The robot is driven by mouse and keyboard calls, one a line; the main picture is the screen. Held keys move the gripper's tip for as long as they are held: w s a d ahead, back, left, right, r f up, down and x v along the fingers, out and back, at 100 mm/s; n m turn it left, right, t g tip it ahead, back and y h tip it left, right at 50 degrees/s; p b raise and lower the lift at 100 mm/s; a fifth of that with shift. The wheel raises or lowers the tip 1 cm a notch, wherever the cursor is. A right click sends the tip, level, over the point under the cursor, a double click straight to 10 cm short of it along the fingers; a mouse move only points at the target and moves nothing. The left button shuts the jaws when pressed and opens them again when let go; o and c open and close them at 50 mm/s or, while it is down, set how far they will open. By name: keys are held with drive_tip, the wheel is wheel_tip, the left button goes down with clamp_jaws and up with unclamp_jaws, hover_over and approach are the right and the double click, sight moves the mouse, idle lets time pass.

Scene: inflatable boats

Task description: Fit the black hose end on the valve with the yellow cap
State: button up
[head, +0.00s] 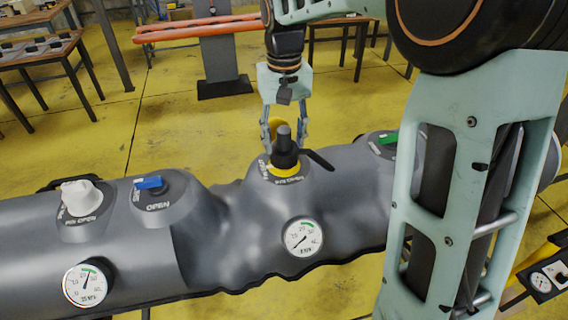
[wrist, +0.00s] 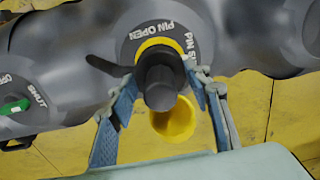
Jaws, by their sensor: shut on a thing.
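The black hose end (head: 285,146) stands upright between the fingers of my gripper (head: 284,142), which is shut on it. Its lower end is at the valve with a yellow ring (head: 272,170) on the grey tube, marked PIN OPEN. I cannot tell whether it is fully seated. In the wrist view the hose end (wrist: 160,82) is between my fingertips (wrist: 164,80) and hides the middle of the yellow-ringed valve (wrist: 146,47). The yellow cap (wrist: 177,122) hangs beside the valve, open side showing. A black arm-like piece (head: 319,160) sticks out sideways there.
The grey tube (head: 240,235) sags and wrinkles in the middle and carries gauges (head: 303,237). Other valves have a white cap (head: 80,194), a blue cap (head: 149,183) and a green cap (head: 388,138). Behind are tables (head: 45,50) and open yellow floor (head: 185,135).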

drive_tip(key=shift+f+b, duration=0.4)
drive_tip(key=shift+f, duration=0.3)
idle(0.5)
drive_tip(key=m, duration=0.4)
drive_tip(key=shift+m, duration=0.3)
drive_tip(key=shift+m, duration=1)
drive_tip(key=shift+m+p, duration=0.3)
drive_tip(key=shift+m, duration=0.5)
